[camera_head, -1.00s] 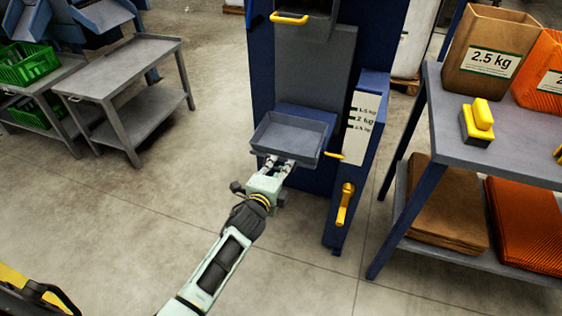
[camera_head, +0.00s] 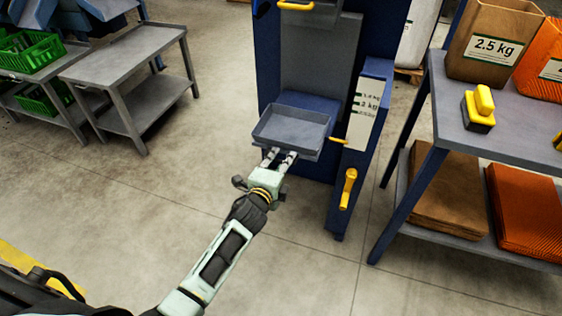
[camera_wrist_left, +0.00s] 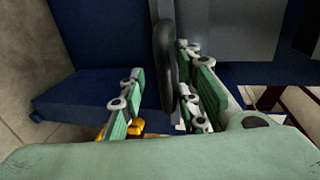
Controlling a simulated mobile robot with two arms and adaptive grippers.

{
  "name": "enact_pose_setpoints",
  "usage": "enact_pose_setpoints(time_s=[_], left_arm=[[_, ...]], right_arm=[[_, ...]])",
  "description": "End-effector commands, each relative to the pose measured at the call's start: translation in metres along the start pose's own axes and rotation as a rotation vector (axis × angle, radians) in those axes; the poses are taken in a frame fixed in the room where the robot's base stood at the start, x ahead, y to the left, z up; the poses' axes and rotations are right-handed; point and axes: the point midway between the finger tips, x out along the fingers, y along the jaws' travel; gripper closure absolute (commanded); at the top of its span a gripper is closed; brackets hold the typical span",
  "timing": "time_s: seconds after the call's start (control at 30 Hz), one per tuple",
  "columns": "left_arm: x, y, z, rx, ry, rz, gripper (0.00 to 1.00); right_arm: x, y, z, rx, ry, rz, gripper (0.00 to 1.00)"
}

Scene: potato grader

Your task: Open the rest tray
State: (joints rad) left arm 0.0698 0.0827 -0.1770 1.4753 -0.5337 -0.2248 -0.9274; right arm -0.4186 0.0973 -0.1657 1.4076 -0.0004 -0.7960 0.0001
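The rest tray (camera_head: 313,146) is a shallow grey tray on the front of the blue machine, in the middle of the head view. My left gripper (camera_head: 279,156) is at its near edge, with the fingers spread apart just below the rim. In the left wrist view, a dark upright bar (camera_wrist_left: 165,65) stands between the two fingers of my left gripper (camera_wrist_left: 161,95), close to the right finger. A narrow gap shows on its left. Whether the bar belongs to the tray is unclear. My right gripper is out of view.
A yellow crank handle (camera_head: 348,188) and a small yellow lever (camera_head: 338,140) sit right of the tray. A blue-legged shelf table (camera_head: 500,140) with bags stands at right. A grey cart (camera_head: 125,62) stands at left. The floor between is clear.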

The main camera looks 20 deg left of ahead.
Motion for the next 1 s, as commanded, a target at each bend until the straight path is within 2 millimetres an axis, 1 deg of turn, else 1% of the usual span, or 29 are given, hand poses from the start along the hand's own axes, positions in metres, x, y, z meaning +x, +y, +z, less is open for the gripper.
enact_pose_setpoints(time_s=[0.27, 0.37, 0.47, 0.8, 0.9, 1.0], left_arm=[[0.000, -0.003, 0.000, -0.003, 0.001, -0.006, 0.71], [-0.006, -0.003, 0.000, -0.003, 0.002, -0.007, 0.71], [-0.018, -0.003, 0.000, -0.002, 0.002, -0.007, 0.71], [-0.087, -0.001, -0.001, -0.002, 0.003, -0.004, 0.71], [-0.102, -0.001, -0.001, -0.002, 0.002, -0.004, 0.71], [-0.113, -0.001, -0.001, -0.002, 0.002, -0.003, 0.71]], right_arm=[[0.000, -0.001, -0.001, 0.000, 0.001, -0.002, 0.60], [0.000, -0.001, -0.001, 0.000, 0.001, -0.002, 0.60], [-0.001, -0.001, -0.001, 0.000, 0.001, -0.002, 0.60], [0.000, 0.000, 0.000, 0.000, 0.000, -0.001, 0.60], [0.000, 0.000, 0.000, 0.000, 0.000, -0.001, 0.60], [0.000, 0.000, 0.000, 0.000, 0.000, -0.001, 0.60]])
